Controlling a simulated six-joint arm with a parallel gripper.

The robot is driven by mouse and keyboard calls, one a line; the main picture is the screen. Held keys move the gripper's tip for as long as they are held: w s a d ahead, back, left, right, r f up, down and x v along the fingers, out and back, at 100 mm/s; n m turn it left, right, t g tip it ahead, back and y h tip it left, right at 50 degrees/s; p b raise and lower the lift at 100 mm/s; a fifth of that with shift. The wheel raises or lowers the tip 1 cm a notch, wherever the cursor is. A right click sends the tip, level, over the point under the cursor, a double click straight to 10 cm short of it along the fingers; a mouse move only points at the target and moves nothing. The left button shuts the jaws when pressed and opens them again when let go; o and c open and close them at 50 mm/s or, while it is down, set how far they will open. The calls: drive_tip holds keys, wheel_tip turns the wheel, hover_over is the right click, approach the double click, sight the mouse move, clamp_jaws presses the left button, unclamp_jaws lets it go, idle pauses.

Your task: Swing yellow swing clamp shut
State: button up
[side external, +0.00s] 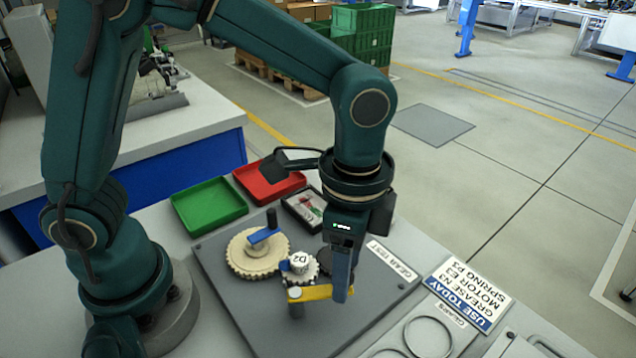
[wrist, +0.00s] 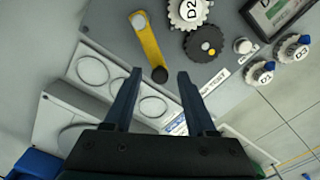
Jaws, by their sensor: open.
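The yellow swing clamp (side external: 312,293) is a flat bar on a short post at the front of the dark plate. In the wrist view the yellow clamp (wrist: 149,45) runs from a pale round pivot to a dark knob (wrist: 160,74). The bar lies beside the white D2 gear (side external: 300,266), not over it. My gripper (side external: 342,297) points down at the knob end of the bar. In the wrist view my open gripper (wrist: 157,76) has one finger each side of the knob. I cannot tell whether a finger touches it.
A large beige gear (side external: 240,262) with a blue clamp (side external: 264,236) sits behind left on the plate. A dark gear (wrist: 198,42) is close right of the clamp. Green (side external: 208,207) and red (side external: 266,182) trays stand at the back.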

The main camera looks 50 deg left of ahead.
clamp_jaws()
idle(1.4)
